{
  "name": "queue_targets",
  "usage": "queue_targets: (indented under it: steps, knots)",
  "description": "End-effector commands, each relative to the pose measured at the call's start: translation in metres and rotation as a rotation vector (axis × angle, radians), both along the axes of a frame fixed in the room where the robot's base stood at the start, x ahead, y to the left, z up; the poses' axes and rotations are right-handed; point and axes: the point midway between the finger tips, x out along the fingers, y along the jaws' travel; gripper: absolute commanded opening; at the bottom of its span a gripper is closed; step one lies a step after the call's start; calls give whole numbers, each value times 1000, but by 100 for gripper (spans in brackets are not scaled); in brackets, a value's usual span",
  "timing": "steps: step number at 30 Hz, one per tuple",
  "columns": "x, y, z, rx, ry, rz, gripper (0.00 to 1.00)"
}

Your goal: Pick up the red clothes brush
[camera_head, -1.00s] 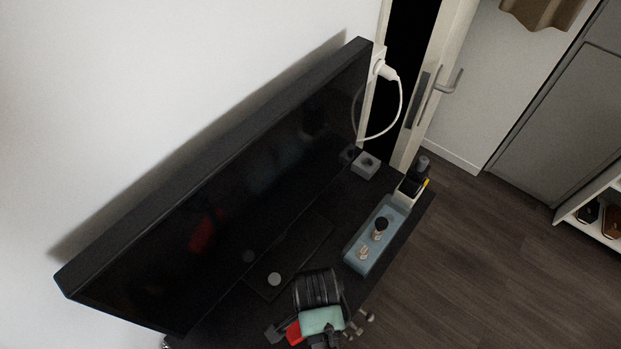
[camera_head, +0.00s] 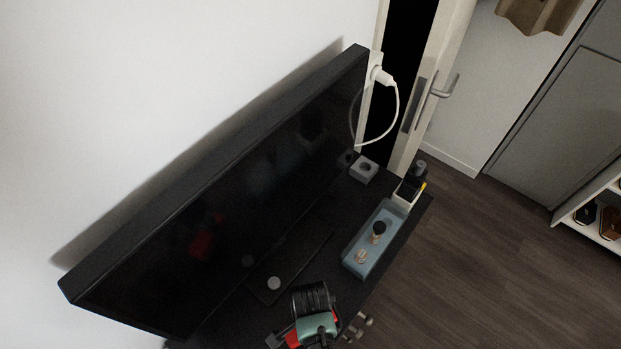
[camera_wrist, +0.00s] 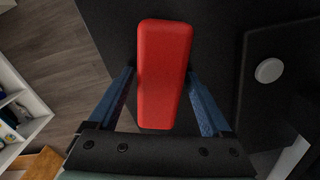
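The red clothes brush (camera_wrist: 164,72) is a long red block lying lengthwise between the two fingers of my gripper (camera_wrist: 160,74) in the wrist view. The blue fingers stand wide apart, one on each side of it. A narrow gap shows at the left finger; contact at the right finger is hard to judge. In the head view my gripper (camera_head: 302,336) is over the near end of the dark table, and only a bit of the red brush (camera_head: 292,340) shows beside it. My wrist hides the rest.
A large black screen (camera_head: 230,200) leans along the wall behind the table. A blue-grey tray (camera_head: 352,262) with small items, a grey block (camera_head: 363,171) and a flat dark panel with a pale round disc (camera_head: 274,283) share the tabletop. Open floor lies to the right.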

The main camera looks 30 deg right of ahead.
Motion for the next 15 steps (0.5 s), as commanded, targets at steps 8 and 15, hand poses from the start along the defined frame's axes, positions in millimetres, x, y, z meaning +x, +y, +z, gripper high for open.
queue_targets:
  steps: [8, 15]
  knots:
    - [0, 0, 0, 0, 0, 0, 31]
    - [0, 0, 0, 0, 0, 0, 3]
